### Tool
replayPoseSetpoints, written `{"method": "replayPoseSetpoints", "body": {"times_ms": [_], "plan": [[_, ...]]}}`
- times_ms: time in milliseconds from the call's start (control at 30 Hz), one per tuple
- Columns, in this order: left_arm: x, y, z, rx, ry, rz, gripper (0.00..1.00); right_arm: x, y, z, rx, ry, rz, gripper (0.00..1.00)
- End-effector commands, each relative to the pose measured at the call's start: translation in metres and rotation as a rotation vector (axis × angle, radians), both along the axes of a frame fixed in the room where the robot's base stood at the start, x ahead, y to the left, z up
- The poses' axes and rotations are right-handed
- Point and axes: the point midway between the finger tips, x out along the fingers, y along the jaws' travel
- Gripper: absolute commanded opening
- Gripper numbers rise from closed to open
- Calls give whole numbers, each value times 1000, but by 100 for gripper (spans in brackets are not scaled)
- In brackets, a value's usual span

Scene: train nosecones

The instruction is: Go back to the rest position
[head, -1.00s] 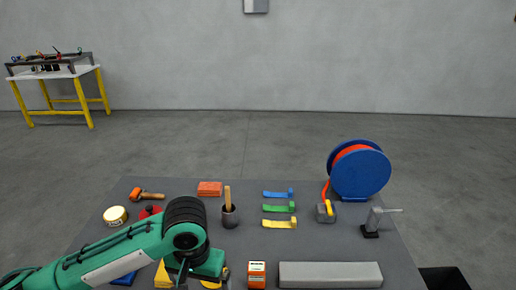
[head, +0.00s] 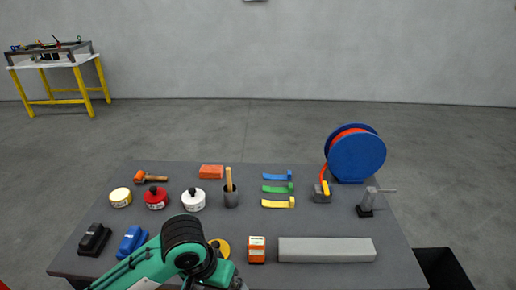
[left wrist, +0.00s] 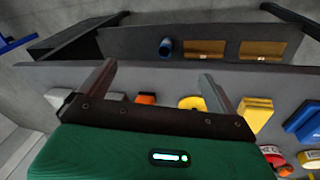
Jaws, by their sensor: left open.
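My left arm (head: 180,255) comes in from the bottom left of the head view, over the front edge of the table, bent at a dark ribbed joint. Its fingers cannot be made out in the head view. In the left wrist view my left gripper (left wrist: 158,72) is open, with its two fingers wide apart and nothing between them. Table items lie beyond and below the fingers, including a yellow disc (left wrist: 190,102) and a yellow block (left wrist: 255,113). The disc is partly hidden by my arm in the head view. My right gripper is not in view.
The grey table (head: 330,220) holds tins, black and blue blocks, an orange box (head: 256,249), a long grey bar (head: 326,250), coloured strips and a blue hose reel (head: 356,154). A black bin (head: 447,268) stands at the right. Open floor lies behind.

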Motion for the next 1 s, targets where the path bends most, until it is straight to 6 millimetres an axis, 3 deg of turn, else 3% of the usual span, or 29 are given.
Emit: {"method": "replayPoseSetpoints", "body": {"times_ms": [233, 467, 667, 1000], "plan": [[-18, -10, -25, -129, -73, -11, 95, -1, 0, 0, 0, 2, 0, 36], [-33, 3, -49, -170, -151, 32, 95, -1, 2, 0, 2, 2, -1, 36], [-51, 32, -74, -137, -208, 89, 95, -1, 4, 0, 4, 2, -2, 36], [-101, 103, -113, 41, -239, 162, 95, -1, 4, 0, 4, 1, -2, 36]]}}
